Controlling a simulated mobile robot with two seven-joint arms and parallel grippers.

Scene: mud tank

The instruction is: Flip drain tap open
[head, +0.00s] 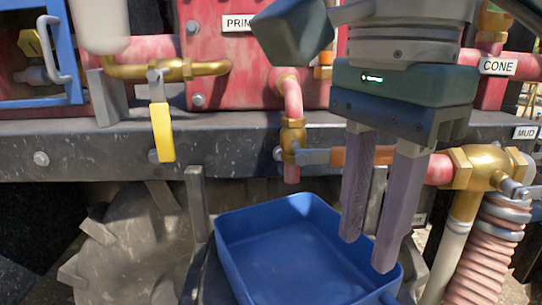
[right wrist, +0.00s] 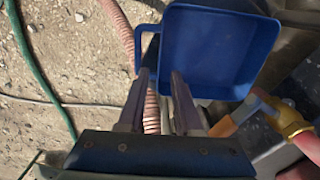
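The drain tap (head: 292,137) is a brass valve with a pink spout above the blue tray in the head view. Its lever lies level to the right, with a grey stem and an orange grip (head: 351,157). The brass valve body (right wrist: 288,120) and orange grip (right wrist: 222,127) also show in the right wrist view, to the right of the fingers. My right gripper (head: 367,255) points down, open and empty, its fingers crossing in front of the grip and hiding parts of it. In the right wrist view the fingers (right wrist: 160,75) are apart. My left gripper is not in view.
A blue tray (head: 250,218) with a handle sits below the tap, close to the right fingertips. A yellow lever (head: 162,132) hangs at left. A brass valve (head: 482,165) and ribbed pink hose (head: 497,245) stand at right. A dark beam (head: 90,150) runs behind.

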